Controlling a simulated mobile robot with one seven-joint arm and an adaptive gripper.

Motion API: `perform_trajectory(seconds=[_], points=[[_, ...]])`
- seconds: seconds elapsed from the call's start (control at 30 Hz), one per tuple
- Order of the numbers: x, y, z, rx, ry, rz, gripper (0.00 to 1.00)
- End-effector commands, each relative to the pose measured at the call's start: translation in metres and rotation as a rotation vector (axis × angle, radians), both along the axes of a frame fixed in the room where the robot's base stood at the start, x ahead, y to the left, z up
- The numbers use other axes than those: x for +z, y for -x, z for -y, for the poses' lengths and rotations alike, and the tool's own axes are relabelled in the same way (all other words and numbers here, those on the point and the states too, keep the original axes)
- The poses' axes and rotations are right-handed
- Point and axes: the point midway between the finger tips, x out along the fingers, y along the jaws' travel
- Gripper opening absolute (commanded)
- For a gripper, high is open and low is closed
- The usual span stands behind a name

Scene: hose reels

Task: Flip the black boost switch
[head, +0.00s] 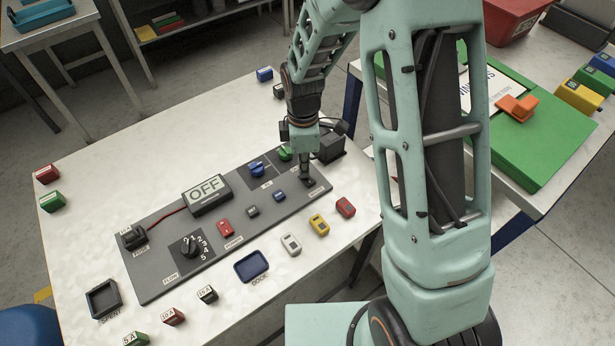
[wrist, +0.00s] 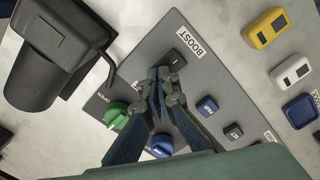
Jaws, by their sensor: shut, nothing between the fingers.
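The black boost switch (wrist: 172,58) sits at the end of the grey control panel (wrist: 205,75), beside its BOOST label, in the wrist view. My gripper (wrist: 167,82) is shut and empty, with its fingertips right at the switch's near edge and partly covering it. In the head view my gripper (head: 305,176) points down over the right end of the panel (head: 150,283). The boost switch (head: 310,183) shows just beside the fingertips. I cannot tell whether they touch it, or which way it is tipped.
A green knob (wrist: 116,114) and a blue knob (wrist: 161,146) lie close to my fingers. A black box with a cable (wrist: 62,45) stands beside the panel. An OFF display (head: 207,194) stands mid-panel. Coloured blocks and a blue tray (head: 251,266) line the table's front.

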Motion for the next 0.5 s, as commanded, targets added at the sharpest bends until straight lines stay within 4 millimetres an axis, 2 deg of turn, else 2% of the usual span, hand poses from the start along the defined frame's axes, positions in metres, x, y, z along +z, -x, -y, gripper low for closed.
perform_trajectory(seconds=[0.5], points=[[0.045, -0.001, 0.000, 0.000, 0.000, 0.002, 0.00]])
